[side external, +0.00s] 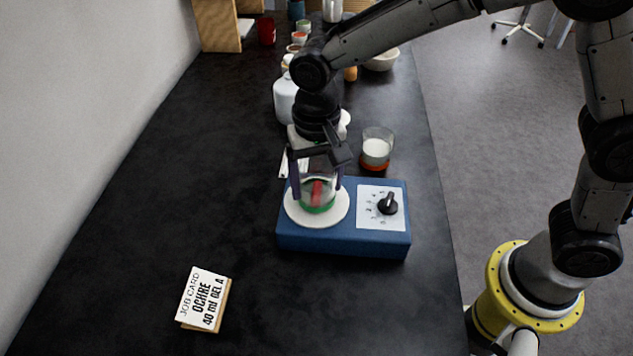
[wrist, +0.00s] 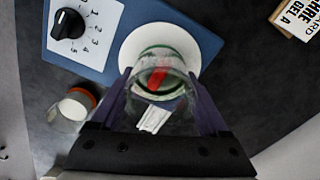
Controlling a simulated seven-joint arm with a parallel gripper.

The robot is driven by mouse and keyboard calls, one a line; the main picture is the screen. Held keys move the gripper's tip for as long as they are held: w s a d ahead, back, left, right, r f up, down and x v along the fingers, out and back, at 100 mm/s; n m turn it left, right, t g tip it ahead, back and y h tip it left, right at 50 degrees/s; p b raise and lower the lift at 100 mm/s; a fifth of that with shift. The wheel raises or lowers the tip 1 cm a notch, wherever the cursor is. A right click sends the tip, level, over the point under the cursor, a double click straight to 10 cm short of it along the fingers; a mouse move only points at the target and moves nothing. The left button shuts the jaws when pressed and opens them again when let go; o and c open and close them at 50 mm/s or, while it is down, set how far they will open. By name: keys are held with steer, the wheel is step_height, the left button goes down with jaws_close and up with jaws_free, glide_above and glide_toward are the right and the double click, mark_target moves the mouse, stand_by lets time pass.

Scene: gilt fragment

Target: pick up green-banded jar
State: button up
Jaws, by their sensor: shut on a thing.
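The green-banded jar (side external: 318,198) is clear glass with a green band near its base and something red inside. It is upright at the round white plate (side external: 297,211) of a blue stirrer unit (side external: 330,240); I cannot tell whether it touches the plate. My gripper (side external: 318,180) comes down from above and is shut on the jar, a finger on each side. In the wrist view the jar (wrist: 158,75) sits between the fingers of my gripper (wrist: 163,95), with the white plate (wrist: 132,50) behind it. The gripper hides part of the jar's upper half.
An orange-banded glass (side external: 376,148) with white contents stands just behind the unit. A white bottle (side external: 284,100), a pale bowl (side external: 381,60) and several small pots are farther back. A job card (side external: 205,298) stands front left. The bench's left side is clear.

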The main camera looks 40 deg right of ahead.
steer(key=shift+r, duration=0.75)
steer(key=s+d+r, duration=0.7)
steer(key=s+r, duration=0.4)
steer(key=s, duration=0.1)
steer(key=w+d, duration=0.3)
steer(key=w, duration=0.7)
steer(key=w+d+f+m, duration=0.2)
steer(key=w+d+f, duration=0.1)
steer(key=d, duration=0.3)
steer(key=w+d+f+m, duration=0.2)
steer(key=w+d+f, duration=0.15)
steer(key=d, duration=0.35)
steer(key=w+f, duration=0.3)
steer(key=w, duration=0.1)
steer(key=w+f, duration=0.3)
steer(key=w, duration=0.2)
steer(key=w+d+f, duration=0.1)
steer(key=w+f, duration=0.1)
steer(key=w, duration=0.2)
steer(key=shift+w+f, duration=0.25)
steer(key=shift+f, duration=0.15)
steer(key=shift+w+f, duration=0.2)
steer(key=shift+f, duration=1.5)
